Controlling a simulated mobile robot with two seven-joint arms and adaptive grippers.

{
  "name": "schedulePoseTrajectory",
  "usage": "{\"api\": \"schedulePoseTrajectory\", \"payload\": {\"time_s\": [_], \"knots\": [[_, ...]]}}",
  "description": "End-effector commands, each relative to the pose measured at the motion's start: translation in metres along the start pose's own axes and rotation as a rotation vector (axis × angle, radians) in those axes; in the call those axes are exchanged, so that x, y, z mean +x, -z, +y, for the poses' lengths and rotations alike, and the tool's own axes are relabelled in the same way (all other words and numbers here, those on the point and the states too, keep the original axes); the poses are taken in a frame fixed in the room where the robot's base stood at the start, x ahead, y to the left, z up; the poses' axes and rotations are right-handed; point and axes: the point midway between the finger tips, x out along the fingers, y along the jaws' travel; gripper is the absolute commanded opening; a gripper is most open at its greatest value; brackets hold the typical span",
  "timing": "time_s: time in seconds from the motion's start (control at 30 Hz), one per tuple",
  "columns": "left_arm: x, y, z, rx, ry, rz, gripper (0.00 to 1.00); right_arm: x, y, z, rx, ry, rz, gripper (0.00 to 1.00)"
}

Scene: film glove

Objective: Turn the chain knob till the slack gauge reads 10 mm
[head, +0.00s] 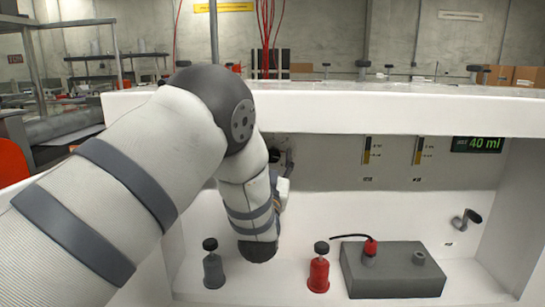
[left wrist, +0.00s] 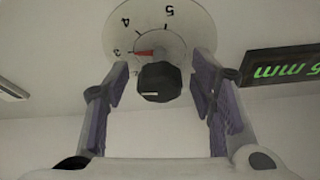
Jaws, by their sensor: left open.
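The black chain knob (left wrist: 159,82) shows in the left wrist view, in front of a round pale dial (left wrist: 178,24) with numbers and a red pointer. My left gripper (left wrist: 160,72) is open, with one finger on each side of the knob and a visible gap on both sides. The slack gauge (left wrist: 285,66), a dark display with green characters, appears upside down at the right; "mm" and a digit like 5 show, but the frame edge cuts the reading. My right gripper is not in view.
In the head view, a grey bottle (head: 213,268), a red bottle (head: 318,272) and a grey block (head: 392,270) with a red-capped fitting stand on the white bay's floor.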

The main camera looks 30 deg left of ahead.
Motion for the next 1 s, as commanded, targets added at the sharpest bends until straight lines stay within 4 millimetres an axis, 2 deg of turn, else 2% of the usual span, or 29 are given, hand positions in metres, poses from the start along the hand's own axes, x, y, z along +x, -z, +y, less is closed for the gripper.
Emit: {"api": "schedulePoseTrajectory", "payload": {"time_s": [0.13,0.33,0.67,1.0], "knots": [[0.0,0.0,0.0,0.0,0.0,0.0,0.49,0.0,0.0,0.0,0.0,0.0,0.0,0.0],[-0.001,0.0,0.0,0.0,0.0,0.0,0.03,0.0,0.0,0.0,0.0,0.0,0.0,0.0],[-0.001,0.001,0.0,-0.032,0.013,0.001,0.02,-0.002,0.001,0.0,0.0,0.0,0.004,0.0],[0.0,0.002,0.0,-0.243,0.102,0.0,0.02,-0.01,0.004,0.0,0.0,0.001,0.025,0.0]]}}
